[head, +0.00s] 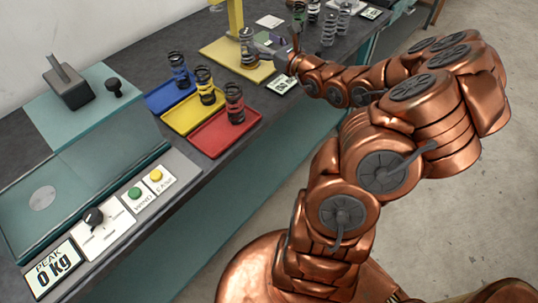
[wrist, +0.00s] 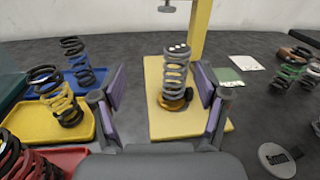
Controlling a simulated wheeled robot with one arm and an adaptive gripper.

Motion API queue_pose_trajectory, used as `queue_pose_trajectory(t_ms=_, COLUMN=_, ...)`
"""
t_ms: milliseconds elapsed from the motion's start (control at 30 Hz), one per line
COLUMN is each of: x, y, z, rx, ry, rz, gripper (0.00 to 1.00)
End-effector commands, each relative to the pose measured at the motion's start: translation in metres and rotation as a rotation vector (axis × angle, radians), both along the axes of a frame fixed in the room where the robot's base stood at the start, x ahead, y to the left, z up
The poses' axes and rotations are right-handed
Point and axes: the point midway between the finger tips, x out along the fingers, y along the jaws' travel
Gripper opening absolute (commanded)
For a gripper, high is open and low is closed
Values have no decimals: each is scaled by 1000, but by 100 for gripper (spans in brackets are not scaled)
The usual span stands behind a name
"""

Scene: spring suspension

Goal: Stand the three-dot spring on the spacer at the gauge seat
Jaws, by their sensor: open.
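A grey spring with white dots on its top (wrist: 177,68) stands upright on the yellow gauge base (wrist: 160,125). The dots look like three. An orange-brass spacer (wrist: 174,103) shows under its lower end, and the spring appears to rest on it. In the head view the spring (head: 247,46) stands beside the yellow post. My gripper (wrist: 163,100) is open, with purple-padded fingers to the left and right of the spring. A gap shows on each side, and the fingers look apart from it. In the head view my gripper (head: 277,50) is just right of the spring.
Blue, yellow and red trays (head: 222,133) hold coloured springs to the left. The yellow gauge post (wrist: 201,30) rises close behind the spring. Further springs (head: 329,30) stand at the back right, near a white card (head: 270,21).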

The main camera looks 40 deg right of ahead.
Motion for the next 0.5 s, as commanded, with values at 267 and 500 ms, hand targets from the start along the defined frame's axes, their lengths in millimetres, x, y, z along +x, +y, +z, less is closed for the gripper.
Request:
queue_pose_trajectory(t_ms=267, x=-9, y=196, z=53, rx=-412, ry=-114, rz=503, gripper=74)
queue_pose_trajectory(t_ms=500, x=-99, y=349, z=44, rx=-812, ry=-218, rz=1025, gripper=74)
